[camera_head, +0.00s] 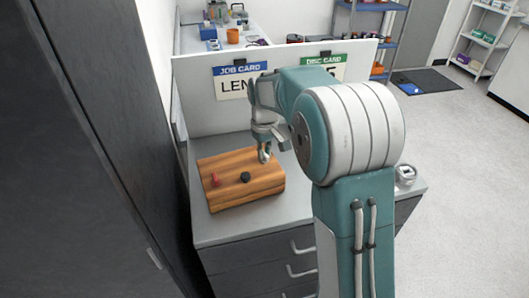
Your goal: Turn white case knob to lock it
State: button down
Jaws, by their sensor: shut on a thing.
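A wooden case (228,193) with a striped brown top lies on the grey counter. A small red knob (215,180) and a black knob (246,177) stand on its top. My gripper (265,151) points down at the case's back right part and is shut on a small whitish knob (264,157) there. The fingers hide much of this knob, so its turned angle cannot be told.
A small white device (405,173) sits at the counter's right edge, behind my arm. A white panel (205,105) with a job card (240,82) and a disc card (323,65) stands behind the case. The counter's front left is clear.

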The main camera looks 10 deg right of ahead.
jog(key=shift+w+m, duration=0.1)
jog(key=shift+m, duration=1)
jog(key=c, duration=0.7)
grip_release()
jog(key=shift+a, duration=0.1)
notch_tip(320, 180, up, 12)
